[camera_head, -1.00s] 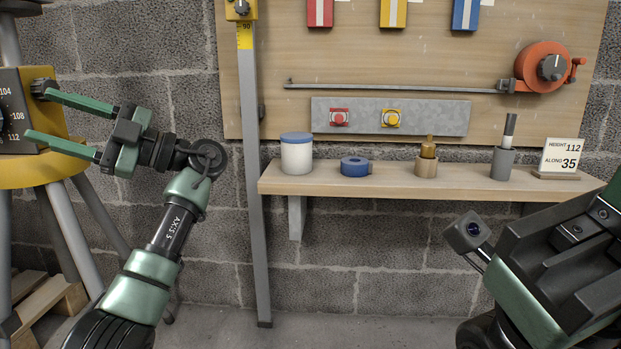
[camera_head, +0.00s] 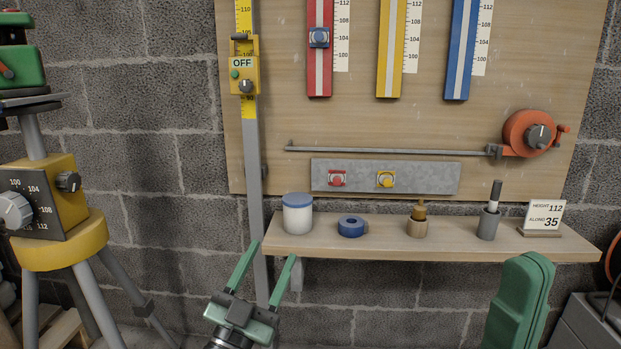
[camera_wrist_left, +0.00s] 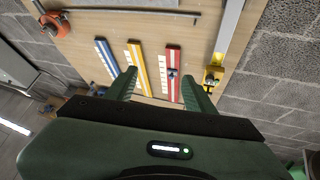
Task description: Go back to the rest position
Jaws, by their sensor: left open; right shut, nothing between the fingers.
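My left gripper (camera_head: 271,251) is in the lower middle of the head view. Its two green fingers are spread apart and point up, with nothing between them. The fingertips show in front of the left end of the wooden shelf (camera_head: 420,252); whether they touch it I cannot tell. In the left wrist view, the open fingers (camera_wrist_left: 163,80) point towards the board with the coloured scales. A green rounded part of my right arm (camera_head: 520,300) rises at the lower right of the head view. No fingers of the right gripper show.
The shelf holds a white jar (camera_head: 297,216), blue tape (camera_head: 352,226) and other small items. A yellow instrument on a tripod (camera_head: 60,255) stands at left. A grey post (camera_head: 252,150) carries a yellow OFF box (camera_head: 243,72). A grey case (camera_head: 592,325) is at lower right.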

